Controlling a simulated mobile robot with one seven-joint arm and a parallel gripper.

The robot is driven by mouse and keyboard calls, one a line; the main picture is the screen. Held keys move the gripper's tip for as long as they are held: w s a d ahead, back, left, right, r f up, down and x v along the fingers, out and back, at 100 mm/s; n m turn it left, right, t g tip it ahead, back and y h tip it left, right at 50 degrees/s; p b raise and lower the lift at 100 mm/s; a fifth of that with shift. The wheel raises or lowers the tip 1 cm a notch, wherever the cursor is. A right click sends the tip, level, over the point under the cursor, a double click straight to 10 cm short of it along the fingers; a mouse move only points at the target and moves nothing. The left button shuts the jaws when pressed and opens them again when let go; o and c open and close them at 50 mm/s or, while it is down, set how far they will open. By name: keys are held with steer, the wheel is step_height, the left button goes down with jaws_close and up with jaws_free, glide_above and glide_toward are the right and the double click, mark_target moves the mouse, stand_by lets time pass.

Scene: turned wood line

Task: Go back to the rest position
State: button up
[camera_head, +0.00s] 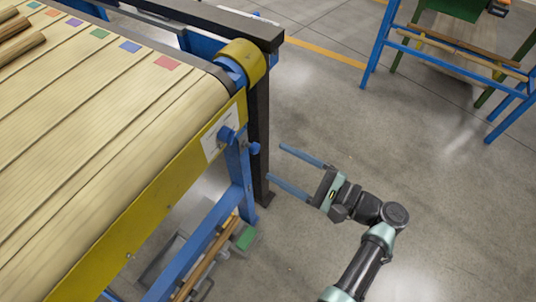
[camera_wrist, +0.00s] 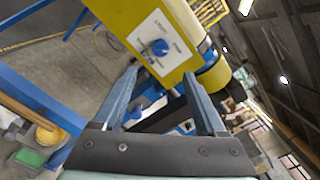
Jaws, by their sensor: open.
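My gripper (camera_head: 286,169) is open and empty in the head view. Its two long blue fingers are well apart and point left, toward the end of the conveyor table. It hangs over the open floor, just right of the table's dark leg. In the wrist view my gripper (camera_wrist: 165,85) shows both fingers apart with nothing between them. Beyond the fingertips is a yellow panel with a white plate and a blue knob (camera_wrist: 160,47). No contact with the table can be made out.
The conveyor table (camera_head: 120,120) with a yellow side rail fills the left. Wooden rods (camera_head: 20,47) and coloured squares lie on it. A green piece (camera_head: 245,238) is low beside its blue frame. A blue-legged stand (camera_head: 378,45) is at the back right. Grey floor between is clear.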

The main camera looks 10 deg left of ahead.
steer(key=shift+s+d, duration=0.1)
steer(key=shift+d, duration=0.2)
stand_by(0.4)
steer(key=w+d+r+n+t+h+p, duration=0.2)
steer(key=w+r+n+t+h+p, duration=0.35)
steer(key=w+r, duration=0.7)
step_height(320, 180, up, 20)
steer(key=d+n+t+h, duration=0.1)
steer(key=n+t+h, duration=0.3)
steer(key=h, duration=0.2)
steer(key=s+r+n+t+h+p, duration=0.1)
steer(key=s+r+t, duration=0.3)
steer(key=r, duration=0.6)
steer(key=s+r+n+t+h+p, duration=0.1)
steer(key=s+r+t+h, duration=0.1)
steer(key=s+r, duration=0.7)
steer(key=s+r+n+t+h+p, duration=0.1)
steer(key=s+r+t, duration=0.4)
steer(key=r, duration=0.7)
steer(key=shift+s+t+h, duration=0.35)
steer(key=shift+s+h, duration=0.4)
steer(key=shift+s, duration=0.45)
